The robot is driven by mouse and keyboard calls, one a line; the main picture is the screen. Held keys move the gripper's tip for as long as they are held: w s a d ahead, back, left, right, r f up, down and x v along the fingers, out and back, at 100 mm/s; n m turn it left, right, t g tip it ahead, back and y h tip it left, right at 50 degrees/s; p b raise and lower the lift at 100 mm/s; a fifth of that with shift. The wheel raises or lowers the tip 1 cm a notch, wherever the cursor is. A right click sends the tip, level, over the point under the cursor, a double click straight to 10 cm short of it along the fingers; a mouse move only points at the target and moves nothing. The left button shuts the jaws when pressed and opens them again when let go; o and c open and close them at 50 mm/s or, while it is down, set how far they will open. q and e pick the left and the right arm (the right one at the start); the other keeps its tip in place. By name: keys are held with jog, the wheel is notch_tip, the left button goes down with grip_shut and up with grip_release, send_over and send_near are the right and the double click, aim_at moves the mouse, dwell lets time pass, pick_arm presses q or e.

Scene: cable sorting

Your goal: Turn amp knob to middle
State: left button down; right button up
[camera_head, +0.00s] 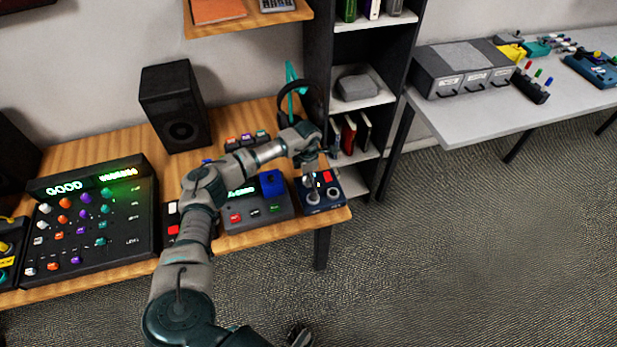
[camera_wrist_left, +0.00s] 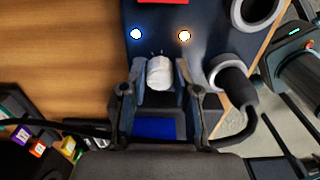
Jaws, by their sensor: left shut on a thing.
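The amp is a small dark blue box (camera_head: 321,205) at the right end of the wooden table, with a red switch and two round grey-rimmed sockets on its face. In the left wrist view its panel (camera_wrist_left: 190,52) shows a blue and an orange light, and the white amp knob (camera_wrist_left: 160,73) with small marks around it. My left gripper (camera_head: 311,178) reaches down over the box. In the left wrist view its fingers (camera_wrist_left: 160,82) are shut on the white knob from both sides. A grey part at the bottom edge of the head view may be my right gripper (camera_head: 300,336); its fingers are unclear.
A dark plug with a cable (camera_wrist_left: 236,88) stands close right of the fingers. A grey device with a blue block (camera_head: 256,208) sits left of the amp. A mixer (camera_head: 130,240) and a speaker (camera_head: 176,110) stand further left. The shelf (camera_head: 317,60) rises behind.

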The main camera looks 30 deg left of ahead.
pick_arm(q)
jog(key=shift+s+a, duration=0.1)
jog(key=shift+a, duration=0.15)
pick_arm(e)
jog(key=shift+w, duration=0.25)
pick_arm(q)
jog(key=c, duration=0.9)
grip_release()
jog(key=shift+o, duration=0.2)
jog(key=shift+s, duration=0.1)
pick_arm(e)
jog(key=shift+a+r, duration=0.15)
jog(key=shift+r, duration=0.05)
pick_arm(q)
jog(key=shift+r, duration=0.1)
notch_tip(320, 180, up, 12)
jog(key=shift+a, duration=0.15)
pick_arm(e)
jog(key=shift+s+f, duration=0.1)
jog(key=shift+s, duration=0.1)
pick_arm(q)
jog(key=shift+f, duration=0.2)
pick_arm(e)
jog(key=shift+w, duration=0.1)
